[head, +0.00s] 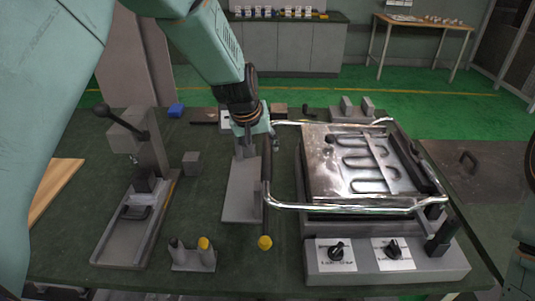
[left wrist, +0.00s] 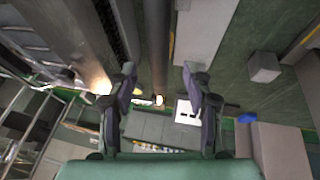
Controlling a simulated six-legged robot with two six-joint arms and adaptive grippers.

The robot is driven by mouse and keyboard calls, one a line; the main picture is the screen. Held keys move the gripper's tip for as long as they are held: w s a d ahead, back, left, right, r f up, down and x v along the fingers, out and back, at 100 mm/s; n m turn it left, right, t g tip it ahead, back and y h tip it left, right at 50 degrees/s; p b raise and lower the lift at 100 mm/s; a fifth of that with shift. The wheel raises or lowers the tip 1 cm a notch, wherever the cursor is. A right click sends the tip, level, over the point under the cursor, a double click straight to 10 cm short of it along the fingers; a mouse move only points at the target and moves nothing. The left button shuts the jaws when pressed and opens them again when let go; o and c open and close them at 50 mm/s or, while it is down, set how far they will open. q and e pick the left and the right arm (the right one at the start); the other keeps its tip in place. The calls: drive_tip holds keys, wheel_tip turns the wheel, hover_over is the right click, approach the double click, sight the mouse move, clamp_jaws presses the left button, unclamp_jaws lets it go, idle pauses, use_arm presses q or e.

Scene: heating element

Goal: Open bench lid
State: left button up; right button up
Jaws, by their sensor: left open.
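The heating bench (head: 385,262) stands on the right of the table. Its shiny top (head: 327,183) shows a bent heating element under a pale strip. A chrome tube handle (head: 345,207) reaches left from it and ends in a dark grip bar (head: 266,185). My left gripper (head: 263,128) points down at the far end of this bar. In the left wrist view my open fingers (left wrist: 160,80) stand either side of the bar (left wrist: 158,38), with visible gaps. The arm hides part of the gripper in the head view. My right gripper is not seen.
A lever press (head: 140,205) stands on the left, with a small grey block (head: 192,163) beside it. A holder with a yellow-topped peg (head: 203,246) sits near the front. A flat grey base (head: 242,190) lies left of the bar. Two black knobs (head: 337,250) face forward.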

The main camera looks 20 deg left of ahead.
sight(266, 156)
use_arm(q)
drive_tip(key=x, duration=0.3)
drive_tip(key=shift+f, duration=0.45)
drive_tip(key=shift+w+d+f, duration=0.25)
drive_tip(key=shift+d+f, duration=0.05)
drive_tip(key=shift+f, duration=0.2)
drive_tip(key=shift+w+a+f, duration=0.15)
drive_tip(key=shift+a+f, duration=0.05)
drive_tip(key=shift+a, duration=0.05)
drive_tip(key=shift+d+r, duration=0.1)
drive_tip(key=shift+d, duration=0.1)
drive_tip(key=c, duration=0.5)
clamp_jaws()
drive_tip(key=shift+a, duration=0.1)
